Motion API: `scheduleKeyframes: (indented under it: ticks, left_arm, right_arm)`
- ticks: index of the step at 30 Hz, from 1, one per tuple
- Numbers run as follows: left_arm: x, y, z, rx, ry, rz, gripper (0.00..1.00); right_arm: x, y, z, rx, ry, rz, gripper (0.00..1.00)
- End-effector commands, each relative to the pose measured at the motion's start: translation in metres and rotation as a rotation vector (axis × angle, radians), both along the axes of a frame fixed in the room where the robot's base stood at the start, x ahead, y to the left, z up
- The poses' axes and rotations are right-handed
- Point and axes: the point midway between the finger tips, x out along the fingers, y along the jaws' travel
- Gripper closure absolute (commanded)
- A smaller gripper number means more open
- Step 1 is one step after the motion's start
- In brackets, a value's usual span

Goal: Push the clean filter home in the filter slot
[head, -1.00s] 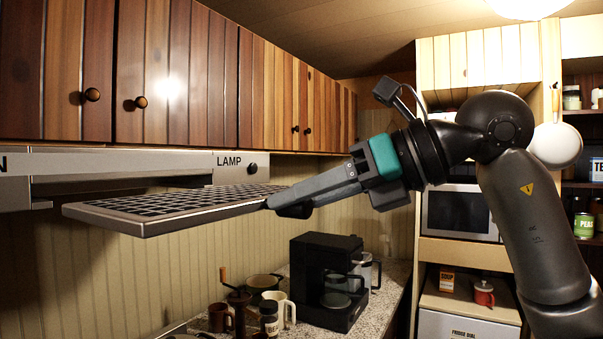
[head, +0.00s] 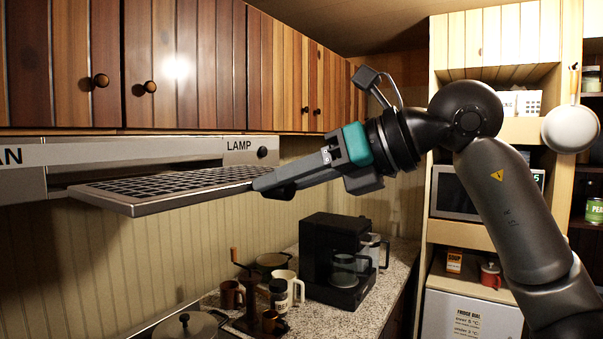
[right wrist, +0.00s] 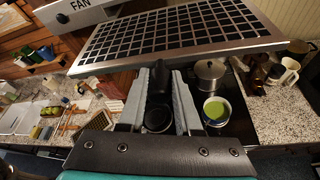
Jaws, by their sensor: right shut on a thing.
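The clean filter (head: 150,206) is a flat metal panel with a dark grid, held about level in front of the range hood. Its far edge meets the filter slot (head: 62,183), the recess below the hood's front panel; how far it reaches in is hard to tell. Much of the panel still shows outside. My right gripper (head: 262,184) is shut on the filter's right end. In the right wrist view the filter's rim (right wrist: 215,53) crosses just beyond the fingertips (right wrist: 166,72). My left gripper is out of view.
The hood front (head: 120,150) has a LAMP knob (head: 262,152), with wooden cabinets above. Below stand a coffee maker (head: 335,262), mugs (head: 284,287) and a lidded pot (head: 188,326). The right wrist view shows a green-filled pot (right wrist: 216,111) below. Air under the filter is free.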

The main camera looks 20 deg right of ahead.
Motion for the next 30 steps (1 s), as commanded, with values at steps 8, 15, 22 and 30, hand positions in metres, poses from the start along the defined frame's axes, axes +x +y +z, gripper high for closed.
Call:
scheduleKeyframes:
  ticks: [8,15,22,30]
  left_arm:
    - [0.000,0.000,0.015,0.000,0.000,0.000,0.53]
    - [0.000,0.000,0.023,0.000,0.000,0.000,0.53]
    - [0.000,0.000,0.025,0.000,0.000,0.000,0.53]
    - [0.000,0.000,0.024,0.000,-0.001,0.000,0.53]
  right_arm:
    - [0.022,0.018,0.003,0.002,-0.001,0.003,1.00]
    - [0.038,0.030,0.002,0.002,-0.003,0.001,1.00]
    - [0.045,0.036,0.001,0.002,-0.004,0.001,1.00]
    - [0.046,0.036,0.001,0.002,-0.004,0.001,1.00]
